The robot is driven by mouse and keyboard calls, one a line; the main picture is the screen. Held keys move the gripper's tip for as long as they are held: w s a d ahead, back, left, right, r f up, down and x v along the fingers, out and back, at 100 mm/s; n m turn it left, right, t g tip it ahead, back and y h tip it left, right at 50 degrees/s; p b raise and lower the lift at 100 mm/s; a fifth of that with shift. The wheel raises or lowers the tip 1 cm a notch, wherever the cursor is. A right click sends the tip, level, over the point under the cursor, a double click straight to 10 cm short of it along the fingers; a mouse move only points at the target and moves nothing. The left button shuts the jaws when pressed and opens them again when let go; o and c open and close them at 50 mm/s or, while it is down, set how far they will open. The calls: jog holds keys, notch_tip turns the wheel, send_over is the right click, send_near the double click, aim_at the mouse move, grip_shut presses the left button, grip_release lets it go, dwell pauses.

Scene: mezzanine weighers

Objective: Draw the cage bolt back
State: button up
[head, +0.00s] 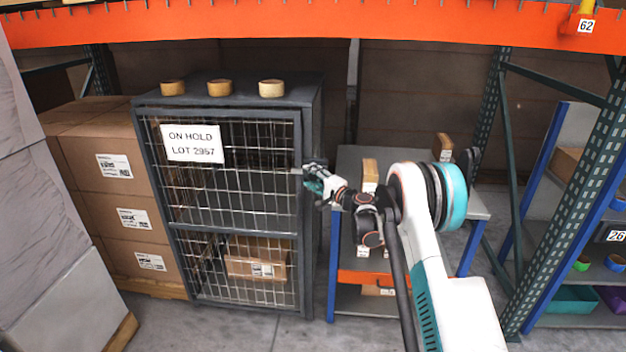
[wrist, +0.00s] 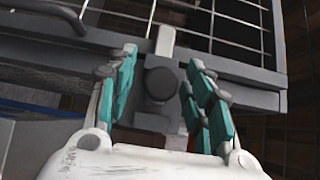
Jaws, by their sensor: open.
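The cage (head: 303,130) is a dark grey frame with wire mesh doors, left of centre in the head view. The cage bolt (wrist: 162,84) is in the wrist view, a grey bar with a round dark knob, on the cage frame's edge. My gripper (head: 308,180) is at the right edge of the cage in the head view. In the wrist view my gripper (wrist: 162,98) is open, with its teal fingers on either side of the knob. I cannot tell whether either finger touches it. In the head view my gripper largely hides the bolt.
A sign (head: 192,143) reading "ON HOLD LOT 2957" hangs on the mesh. Rolls of tape (head: 220,88) sit on the cage top. A carton (head: 256,258) lies inside below. A grey table (head: 350,160) with small boxes stands right of the cage. Stacked cartons (head: 95,150) stand left.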

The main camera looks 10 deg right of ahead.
jog(key=shift+c, duration=0.2)
grip_shut()
jog(key=d, duration=0.1)
jog(key=s+d, duration=0.1)
jog(key=d, duration=0.2)
jog(key=shift+s+d, duration=0.25)
jog(key=shift+d, duration=0.1)
jog(key=shift+o, duration=0.2)
grip_release()
jog(key=v, duration=1.2)
